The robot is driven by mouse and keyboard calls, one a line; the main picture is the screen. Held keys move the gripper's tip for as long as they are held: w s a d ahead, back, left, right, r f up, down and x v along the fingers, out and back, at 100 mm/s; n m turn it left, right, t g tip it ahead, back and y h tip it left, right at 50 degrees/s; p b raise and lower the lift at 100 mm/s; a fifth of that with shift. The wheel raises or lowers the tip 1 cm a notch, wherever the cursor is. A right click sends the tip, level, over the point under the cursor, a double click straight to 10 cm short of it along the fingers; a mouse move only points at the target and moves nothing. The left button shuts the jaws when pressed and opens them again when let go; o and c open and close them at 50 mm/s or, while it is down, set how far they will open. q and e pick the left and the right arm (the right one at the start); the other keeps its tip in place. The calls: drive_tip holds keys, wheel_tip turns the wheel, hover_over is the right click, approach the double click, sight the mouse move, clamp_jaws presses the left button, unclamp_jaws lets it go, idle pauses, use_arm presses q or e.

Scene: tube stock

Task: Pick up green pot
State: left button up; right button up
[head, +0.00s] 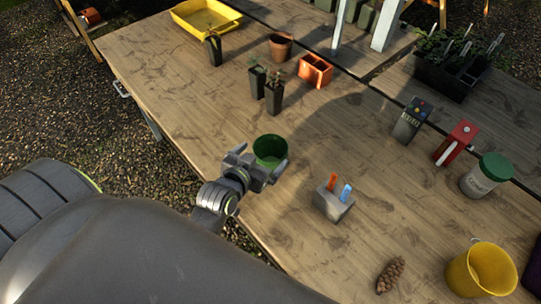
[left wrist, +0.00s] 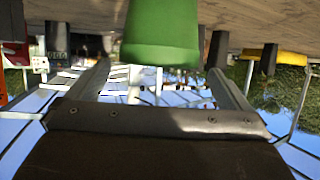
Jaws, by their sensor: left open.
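The green pot (head: 271,147) stands upright on the wooden table, near its left edge in the head view. My left gripper (head: 259,161) is open at the near side of the pot, its two fingers spread toward the pot's sides. The fingers hide part of the pot's lower front. In the left wrist view, which is upside down, the green pot (left wrist: 162,35) sits at the top, centred ahead of the open left gripper (left wrist: 165,75). Contact with the fingers cannot be made out. My right gripper is not in view.
A grey block with orange and blue tags (head: 334,202) stands right of the pot. A yellow bucket (head: 482,271) and a pine cone (head: 390,274) are at the lower right. Bare table surrounds the pot.

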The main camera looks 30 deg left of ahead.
sight(277, 143)
use_arm(q)
drive_tip(key=shift+f+p+x, duration=0.15)
drive_tip(key=shift+p+x, duration=0.15)
drive_tip(key=shift+x, duration=1.2)
drive_tip(key=shift+f+p+x, duration=0.15)
drive_tip(key=shift+p+x, duration=0.15)
drive_tip(key=shift+x, duration=1.2)
drive_tip(key=shift+s, duration=0.2)
drive_tip(key=c, duration=0.8)
